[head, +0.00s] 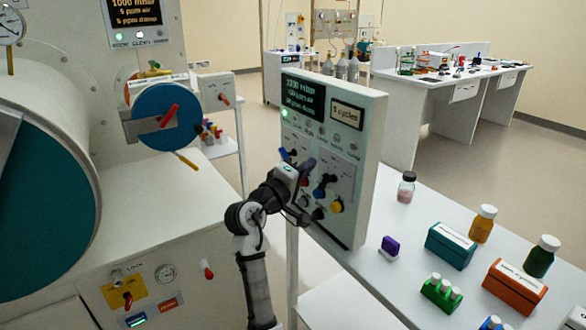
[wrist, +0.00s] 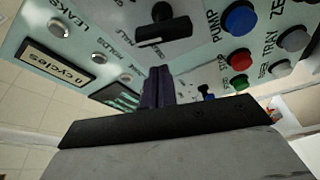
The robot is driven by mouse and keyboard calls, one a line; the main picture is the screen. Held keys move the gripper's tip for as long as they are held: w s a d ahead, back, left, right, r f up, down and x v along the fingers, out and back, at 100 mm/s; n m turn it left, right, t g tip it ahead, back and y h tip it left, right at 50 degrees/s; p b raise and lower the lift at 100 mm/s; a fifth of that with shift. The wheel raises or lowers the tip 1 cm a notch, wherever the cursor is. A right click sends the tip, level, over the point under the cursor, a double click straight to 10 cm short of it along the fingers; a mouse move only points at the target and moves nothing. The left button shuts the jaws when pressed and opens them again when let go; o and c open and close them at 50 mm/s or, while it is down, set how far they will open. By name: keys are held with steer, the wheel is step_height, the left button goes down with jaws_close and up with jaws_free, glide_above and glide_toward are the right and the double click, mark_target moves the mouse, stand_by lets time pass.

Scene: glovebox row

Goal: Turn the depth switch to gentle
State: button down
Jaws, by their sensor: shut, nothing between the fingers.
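The control panel (head: 345,235) stands upright on the bench, with screens at its top and several knobs and switches below. The depth switch's label is too small to read in the head view, so I cannot tell which one it is. A black knob with a bar handle (wrist: 163,28) shows upside down in the wrist view, above the fingertips; it may be the switch, but its lettering is unclear. My gripper (head: 307,166) is in front of the panel's left part, hiding some controls. Its dark purple fingers (wrist: 157,88) are together and empty. Contact with the panel cannot be told.
A blue button (wrist: 240,18) and a red button (wrist: 239,59) lie right of the fingers in the wrist view. Bottles and boxes stand on the bench (head: 405,285) at right.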

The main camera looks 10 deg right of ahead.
mark_target(323, 182)
steer(key=shift+s+d+f+p, duration=0.2)
steer(key=shift+s+f, duration=0.1)
steer(key=shift+s, duration=0.45)
steer(key=shift+s+d+f+p, duration=0.2)
steer(key=shift+s+f, duration=0.1)
steer(key=shift+s, duration=0.4)
